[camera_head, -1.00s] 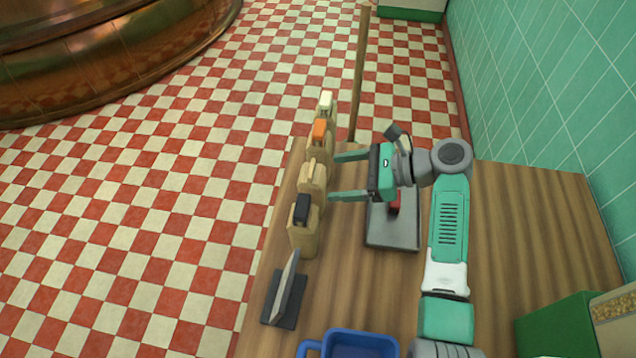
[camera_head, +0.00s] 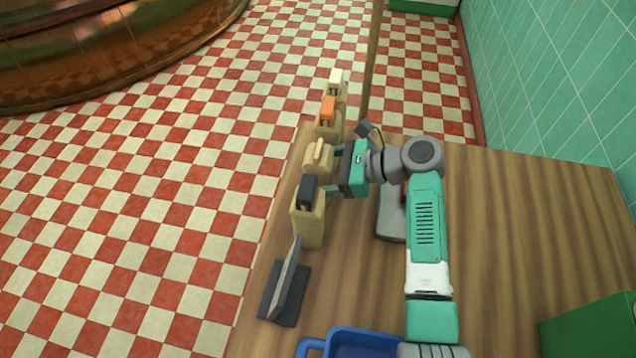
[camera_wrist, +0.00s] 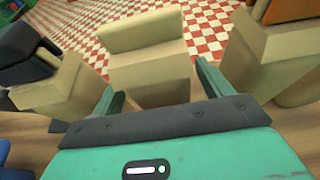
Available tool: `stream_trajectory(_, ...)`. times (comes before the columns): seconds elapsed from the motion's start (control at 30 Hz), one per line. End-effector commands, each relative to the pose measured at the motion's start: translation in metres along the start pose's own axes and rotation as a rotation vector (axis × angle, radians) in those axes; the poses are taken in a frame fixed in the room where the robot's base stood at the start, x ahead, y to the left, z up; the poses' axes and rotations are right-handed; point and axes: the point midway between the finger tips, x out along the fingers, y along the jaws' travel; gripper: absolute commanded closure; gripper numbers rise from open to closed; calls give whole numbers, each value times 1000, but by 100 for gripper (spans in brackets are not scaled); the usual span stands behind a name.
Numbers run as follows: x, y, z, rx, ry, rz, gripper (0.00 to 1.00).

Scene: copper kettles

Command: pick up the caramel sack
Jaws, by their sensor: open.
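The caramel sack (camera_head: 318,158), tan with a paler tan top, stands upright in a row of sacks along the table's left edge. My gripper (camera_head: 329,168) is open at its right side, fingers pointing left at it. In the wrist view the sack (camera_wrist: 150,68) is straight ahead, and my gripper's two fingers (camera_wrist: 155,80) flank its near part with a small gap on each side. The fingertips are partly hidden in the head view, so I cannot tell how far they reach along the sack.
A black-topped sack (camera_head: 308,215) stands close on the near side, and an orange-topped sack (camera_head: 328,118) close on the far side. A white-topped sack (camera_head: 338,86) is beyond. A dark stand (camera_head: 288,290) and a blue bin (camera_head: 345,335) are nearer. A grey plate (camera_head: 390,218) lies right.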

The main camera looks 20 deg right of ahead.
Motion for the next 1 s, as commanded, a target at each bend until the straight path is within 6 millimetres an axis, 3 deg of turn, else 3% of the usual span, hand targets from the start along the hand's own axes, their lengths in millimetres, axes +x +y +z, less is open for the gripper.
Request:
stream_trajectory(0.2, 4, 0, 1, -1, -1, -2, 22)
stream_trajectory(0.5, 4, 0, 1, -1, 0, -1, 78)
stream_trajectory(0.77, 0, -1, 9, -3, -1, -2, 78)
stream_trajectory(1.0, -22, 0, 64, -4, -1, -2, 78)
